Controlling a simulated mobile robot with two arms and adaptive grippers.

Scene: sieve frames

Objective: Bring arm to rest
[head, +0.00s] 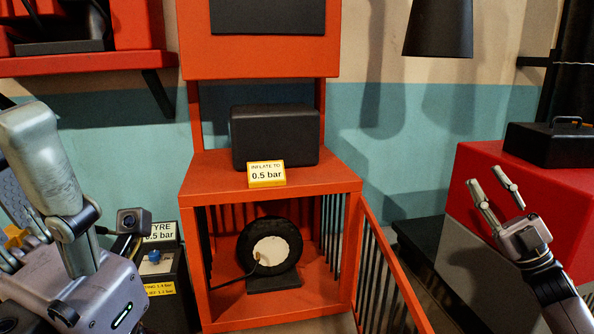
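My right gripper (486,177) is at the right, its two pale fingers pointing up and left. They stand apart with nothing between them, in front of the red and grey cabinet. My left arm fills the lower left corner close to the camera. A large pale grey finger of my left gripper (38,150) points up there. The frame edge cuts it off, and I cannot tell whether it is open.
A wheel (270,250) stands inside an orange cage (272,188) whose barred door (385,285) is swung open. A black box (275,137) and yellow sign (266,174) sit on top. A red cabinet (480,165) bears a black case (550,144). A black lamp (438,28) hangs above.

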